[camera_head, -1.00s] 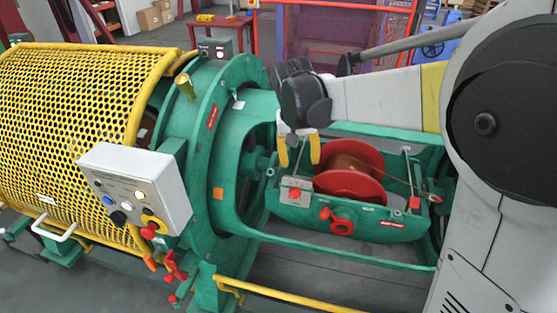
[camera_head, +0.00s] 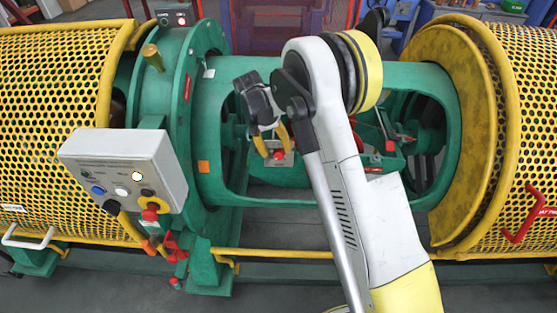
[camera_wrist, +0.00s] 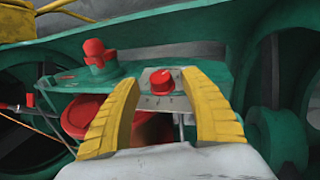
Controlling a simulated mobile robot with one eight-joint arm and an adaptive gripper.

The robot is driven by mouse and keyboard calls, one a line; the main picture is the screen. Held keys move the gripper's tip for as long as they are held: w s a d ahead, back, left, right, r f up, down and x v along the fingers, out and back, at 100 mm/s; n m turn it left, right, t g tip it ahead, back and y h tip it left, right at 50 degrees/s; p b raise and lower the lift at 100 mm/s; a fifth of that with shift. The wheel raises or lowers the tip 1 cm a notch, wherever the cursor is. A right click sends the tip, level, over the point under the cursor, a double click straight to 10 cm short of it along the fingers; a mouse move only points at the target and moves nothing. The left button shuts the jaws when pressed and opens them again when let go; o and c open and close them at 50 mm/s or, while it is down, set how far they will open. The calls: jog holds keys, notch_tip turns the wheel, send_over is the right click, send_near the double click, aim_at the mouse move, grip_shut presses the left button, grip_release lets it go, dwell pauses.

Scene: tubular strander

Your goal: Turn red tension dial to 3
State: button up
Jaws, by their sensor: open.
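The red tension dial (camera_wrist: 161,79) is a small round knob on a light grey plate (camera_wrist: 160,101) with small dark marks below it. I cannot read its setting. My gripper (camera_wrist: 160,74) is open, and in the wrist view its two yellow fingers stand left and right of the dial, which shows between the tips. I cannot tell how far the tips are from the dial. In the head view, my gripper (camera_head: 272,146) points down at the cradle, close to the dial (camera_head: 279,154); my arm hides much of the cradle.
A larger red knob (camera_wrist: 94,51) stands on the cradle, left of the dial. A red spool (camera_wrist: 88,116) lies partly behind the left finger. The green frame (camera_head: 215,100) surrounds the cradle. A grey control box (camera_head: 125,170) and yellow mesh guards (camera_head: 50,80) flank it.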

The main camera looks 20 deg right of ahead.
aim_at(278, 155)
jog(key=shift+b+x, duration=0.4)
jog(key=shift+x, duration=1.25)
jog(key=shift+c, duration=0.6)
grip_shut()
